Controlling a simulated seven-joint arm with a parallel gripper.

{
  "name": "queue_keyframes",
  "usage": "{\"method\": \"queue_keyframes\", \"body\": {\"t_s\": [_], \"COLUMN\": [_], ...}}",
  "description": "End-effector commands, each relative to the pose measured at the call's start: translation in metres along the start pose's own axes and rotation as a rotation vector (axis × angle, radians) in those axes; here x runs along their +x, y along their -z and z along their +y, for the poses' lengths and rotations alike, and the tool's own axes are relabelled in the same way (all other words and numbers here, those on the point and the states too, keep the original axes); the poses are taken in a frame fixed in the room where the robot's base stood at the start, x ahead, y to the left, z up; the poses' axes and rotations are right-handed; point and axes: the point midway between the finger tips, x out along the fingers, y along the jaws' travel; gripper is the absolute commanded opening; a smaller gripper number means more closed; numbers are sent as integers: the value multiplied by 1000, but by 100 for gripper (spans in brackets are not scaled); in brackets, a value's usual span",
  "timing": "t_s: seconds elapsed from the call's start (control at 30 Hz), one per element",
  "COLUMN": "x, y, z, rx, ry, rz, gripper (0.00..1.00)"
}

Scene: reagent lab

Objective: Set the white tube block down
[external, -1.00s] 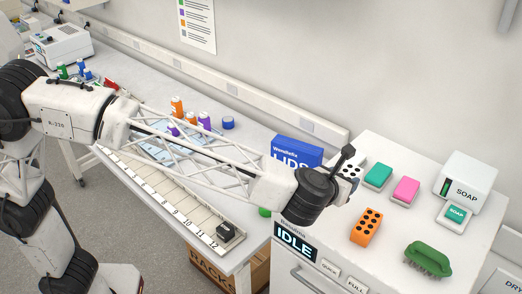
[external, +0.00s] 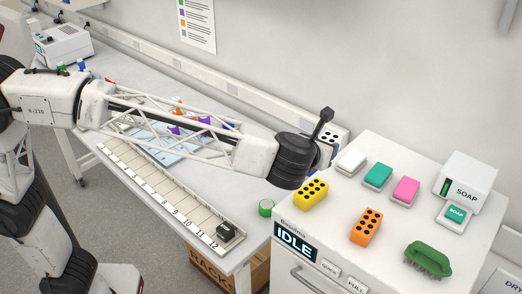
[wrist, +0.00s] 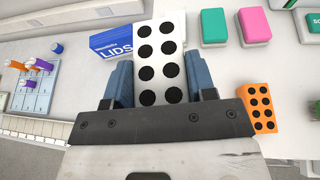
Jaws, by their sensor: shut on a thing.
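The white tube block (wrist: 173,66), with black round holes on top, is held between the blue fingers of my gripper (wrist: 162,82) in the wrist view. In the external view a small part of the block (external: 329,136) shows behind my black wrist. My gripper (external: 322,156) is mostly hidden there, near the back left edge of the white machine top (external: 333,232). The block's underside is hidden, so I cannot tell whether it touches anything.
A yellow block (external: 311,193), an orange block (external: 366,226), white, teal (external: 377,175) and pink (external: 406,190) sponges, a green brush (external: 428,259) and a soap dispenser (external: 467,182) stand on the machine. A blue LIDS box (wrist: 117,42) is left of my gripper.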

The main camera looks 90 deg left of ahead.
Motion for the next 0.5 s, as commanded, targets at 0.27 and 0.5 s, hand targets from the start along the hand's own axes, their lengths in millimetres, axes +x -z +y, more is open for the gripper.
{"method": "queue_keyframes", "body": {"t_s": [0.27, 0.5], "x": [13, 15], "y": [-12, -13], "z": [106, 195], "rx": [-64, -119], "ry": [-150, -283], "rz": [0, -1], "gripper": [23, 23]}}
